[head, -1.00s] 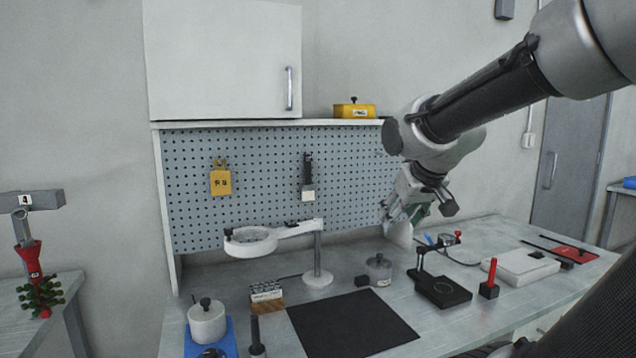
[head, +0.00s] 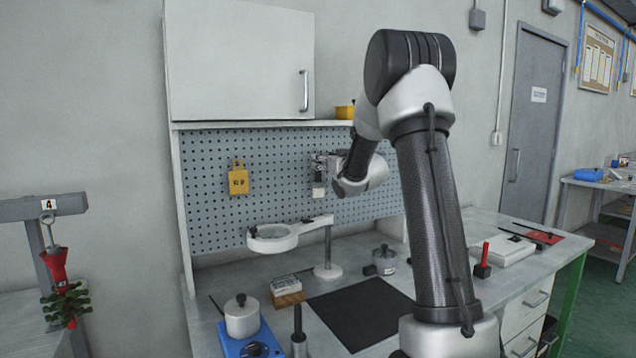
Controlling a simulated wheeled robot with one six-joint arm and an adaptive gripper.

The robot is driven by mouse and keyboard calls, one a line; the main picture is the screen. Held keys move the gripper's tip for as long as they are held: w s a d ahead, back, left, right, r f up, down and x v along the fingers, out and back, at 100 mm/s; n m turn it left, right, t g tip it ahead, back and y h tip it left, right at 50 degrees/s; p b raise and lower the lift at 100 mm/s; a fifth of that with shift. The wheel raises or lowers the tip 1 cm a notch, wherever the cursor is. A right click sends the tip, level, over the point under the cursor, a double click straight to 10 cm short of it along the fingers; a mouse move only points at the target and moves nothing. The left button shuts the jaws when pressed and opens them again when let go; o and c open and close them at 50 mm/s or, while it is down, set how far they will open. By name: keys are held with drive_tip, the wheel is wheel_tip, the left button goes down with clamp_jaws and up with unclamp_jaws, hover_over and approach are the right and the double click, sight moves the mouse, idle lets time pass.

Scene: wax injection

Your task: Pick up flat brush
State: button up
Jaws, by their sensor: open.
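The flat brush (head: 318,192) hangs upright on the pegboard, with its pale bristle end pointing down. Its dark handle is mostly hidden by my gripper. My gripper (head: 321,163) is at the pegboard, level with the brush's handle, and its jaws are open. It looks small from here, and I cannot tell whether the fingers are around the handle or only in front of it.
A yellow tag-like item (head: 238,181) hangs left of the brush. A ring magnifier (head: 272,238) on a stand is below. The bench holds a white pot (head: 242,316), a brush-like block (head: 286,287) and a black mat (head: 357,318). A shelf edge (head: 262,124) runs above the pegboard.

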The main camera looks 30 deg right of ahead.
drive_tip(key=w, duration=0.3)
drive_tip(key=shift+w+a, duration=0.1)
drive_tip(key=shift+w, duration=0.15)
clamp_jaws()
drive_tip(key=shift+r, duration=0.1)
